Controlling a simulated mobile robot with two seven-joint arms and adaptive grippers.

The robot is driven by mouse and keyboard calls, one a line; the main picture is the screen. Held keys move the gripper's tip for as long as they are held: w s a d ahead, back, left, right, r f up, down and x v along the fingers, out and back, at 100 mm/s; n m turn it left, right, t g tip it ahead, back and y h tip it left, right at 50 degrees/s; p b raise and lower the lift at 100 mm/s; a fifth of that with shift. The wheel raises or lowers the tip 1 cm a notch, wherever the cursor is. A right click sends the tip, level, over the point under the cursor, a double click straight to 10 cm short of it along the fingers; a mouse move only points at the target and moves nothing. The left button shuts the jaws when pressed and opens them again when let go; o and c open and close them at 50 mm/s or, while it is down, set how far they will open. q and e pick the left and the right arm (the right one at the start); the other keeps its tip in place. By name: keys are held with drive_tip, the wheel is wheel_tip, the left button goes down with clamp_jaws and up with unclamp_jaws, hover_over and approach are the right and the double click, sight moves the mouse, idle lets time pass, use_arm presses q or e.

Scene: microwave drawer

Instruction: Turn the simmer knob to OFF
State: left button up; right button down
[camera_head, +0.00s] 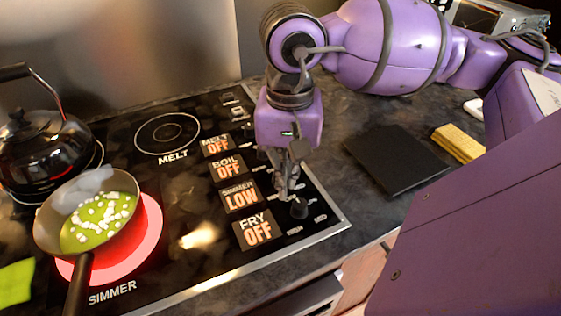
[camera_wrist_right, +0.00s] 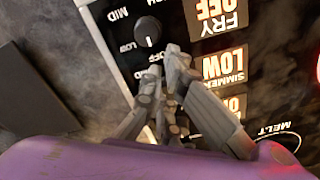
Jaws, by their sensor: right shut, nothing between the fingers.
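The simmer display (camera_head: 241,197) reads LOW in orange; it also shows upside down in the right wrist view (camera_wrist_right: 224,66). The simmer knob is hidden behind my right gripper (camera_head: 285,190), which points down over the control strip beside that display. Its fingers are shut with nothing between them; they also show in the right wrist view (camera_wrist_right: 164,68). I cannot tell whether they touch the knob. The black fry knob (camera_head: 299,209) stands just in front of the fingertips and shows in the right wrist view (camera_wrist_right: 147,31). My left gripper is not in view.
A pan (camera_head: 45,228) with green food and white pieces sits on the glowing red simmer burner (camera_head: 148,237). A black kettle (camera_head: 38,150) stands behind it. A dark board (camera_head: 393,160) and yellow sponge (camera_head: 458,143) lie right of the cooktop. Fry, boil and melt displays read OFF.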

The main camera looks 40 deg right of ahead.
wheel_tip(320, 180, up, 5)
drive_tip(key=shift+w+f+p, duration=0.1)
drive_tip(key=shift+f+p, duration=0.05)
drive_tip(key=shift+p, duration=0.8)
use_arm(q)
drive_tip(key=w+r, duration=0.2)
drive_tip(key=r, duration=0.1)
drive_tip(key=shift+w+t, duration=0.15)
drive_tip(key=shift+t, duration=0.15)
use_arm(e)
drive_tip(key=shift+r, duration=0.35)
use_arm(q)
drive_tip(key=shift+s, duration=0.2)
